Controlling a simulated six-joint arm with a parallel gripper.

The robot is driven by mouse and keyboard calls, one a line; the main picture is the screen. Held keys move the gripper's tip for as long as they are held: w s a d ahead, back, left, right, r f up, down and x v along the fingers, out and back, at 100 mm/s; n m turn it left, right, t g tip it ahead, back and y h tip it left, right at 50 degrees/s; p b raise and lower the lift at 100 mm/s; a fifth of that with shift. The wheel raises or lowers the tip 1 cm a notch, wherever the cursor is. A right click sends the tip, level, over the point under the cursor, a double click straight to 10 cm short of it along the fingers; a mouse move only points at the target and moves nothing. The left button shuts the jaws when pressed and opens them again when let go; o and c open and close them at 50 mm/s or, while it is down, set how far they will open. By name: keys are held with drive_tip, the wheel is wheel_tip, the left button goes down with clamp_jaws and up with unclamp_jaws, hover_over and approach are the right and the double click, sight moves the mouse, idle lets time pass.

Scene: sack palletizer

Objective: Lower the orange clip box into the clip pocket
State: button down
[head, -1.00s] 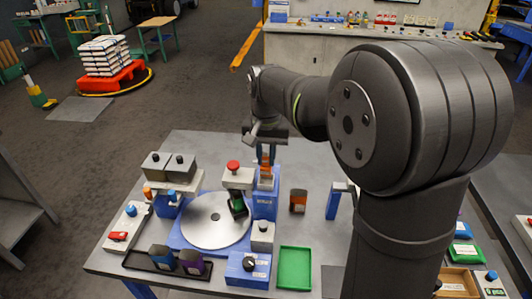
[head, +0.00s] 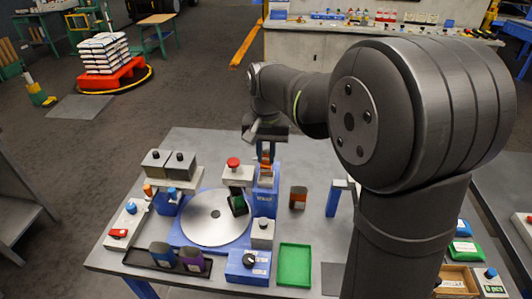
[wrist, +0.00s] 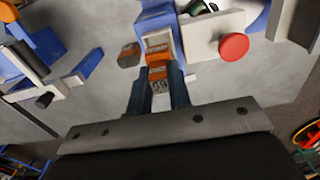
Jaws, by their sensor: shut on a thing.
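My gripper (head: 266,156) is shut on the orange clip box (wrist: 159,77), which has a pale label at the fingers' end in the wrist view. The box is at the top of an upright blue block (head: 264,203) with a white label. In the wrist view an orange and white part (wrist: 158,46) on this block lies right beyond the held box. I cannot tell whether the box is inside the pocket or just above it; the pocket opening is hidden by the box and fingers.
A red button (head: 233,162) on a grey housing stands close left of the block, beside a round grey turntable (head: 205,217). A brown and orange box (head: 298,197) stands to the right. A green tray (head: 294,265) lies in front.

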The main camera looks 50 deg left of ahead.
sight(266, 163)
drive_tip(key=shift+f, duration=0.25)
drive_tip(key=shift+f, duration=0.6)
drive_tip(key=shift+f, duration=0.45)
idle(0.4)
drive_tip(key=shift+f, duration=0.35)
drive_tip(key=shift+f, duration=0.5)
idle(0.8)
drive_tip(key=c, duration=1.3)
unclamp_jaws()
drive_tip(key=shift+o, duration=0.2)
